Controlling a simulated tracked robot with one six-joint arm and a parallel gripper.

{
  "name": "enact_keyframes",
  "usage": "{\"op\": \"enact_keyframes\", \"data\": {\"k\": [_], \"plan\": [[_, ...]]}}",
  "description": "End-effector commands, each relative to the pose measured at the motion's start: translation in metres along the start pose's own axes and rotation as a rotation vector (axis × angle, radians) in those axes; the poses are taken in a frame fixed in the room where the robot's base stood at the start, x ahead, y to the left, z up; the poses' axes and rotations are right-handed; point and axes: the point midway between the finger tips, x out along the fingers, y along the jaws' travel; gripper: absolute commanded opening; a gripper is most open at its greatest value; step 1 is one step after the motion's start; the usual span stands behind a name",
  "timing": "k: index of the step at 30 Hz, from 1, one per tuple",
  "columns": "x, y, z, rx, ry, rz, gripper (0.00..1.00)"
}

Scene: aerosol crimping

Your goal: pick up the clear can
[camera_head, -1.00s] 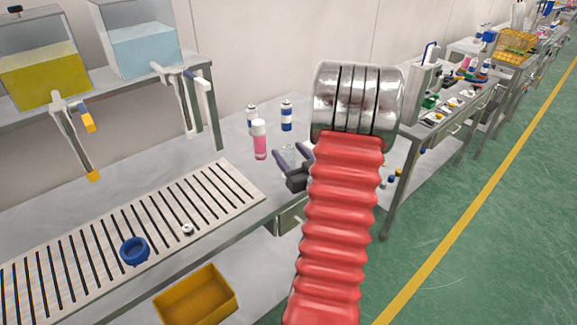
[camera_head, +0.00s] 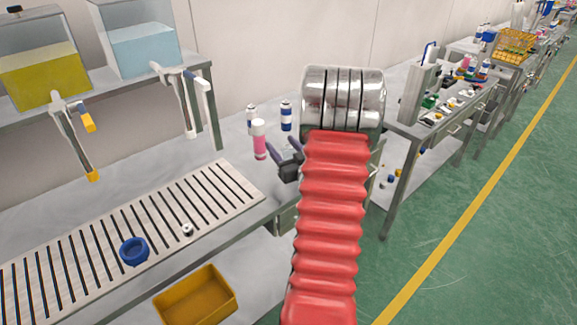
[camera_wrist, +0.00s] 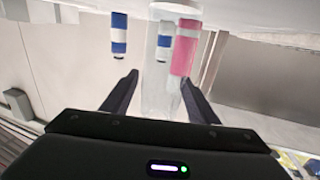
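The clear can (camera_wrist: 158,88) is a faint see-through cylinder in the wrist view, where the scene appears upside down. My gripper (camera_wrist: 160,78) is open, with one dark finger on each side of the can. I cannot tell whether either finger touches it. In the head view my gripper (camera_head: 284,143) is at the bench, right beside the pink can with a white top (camera_head: 259,140). The clear can is barely discernible there between the fingers.
Two blue-and-white cans (camera_head: 286,116) (camera_head: 251,119) stand behind on the bench. The pink can (camera_wrist: 185,50) is close behind the clear one in the wrist view. A slotted rack (camera_head: 212,182) with a blue ring (camera_head: 134,251) lies left. A yellow bin (camera_head: 196,300) is below.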

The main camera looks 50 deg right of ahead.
Motion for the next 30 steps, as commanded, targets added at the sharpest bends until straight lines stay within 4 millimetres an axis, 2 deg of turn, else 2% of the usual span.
{"op": "enact_keyframes", "data": {"k": [2, 22, 30], "plan": [[0.0000, -0.0001, 0.0000, 0.000, 0.000, 0.000, 0.48], [-0.0001, 0.0000, 0.0000, 0.000, 0.000, 0.000, 0.01], [-0.0001, 0.0002, -0.0012, 0.000, 0.001, 0.000, 0.01]]}}
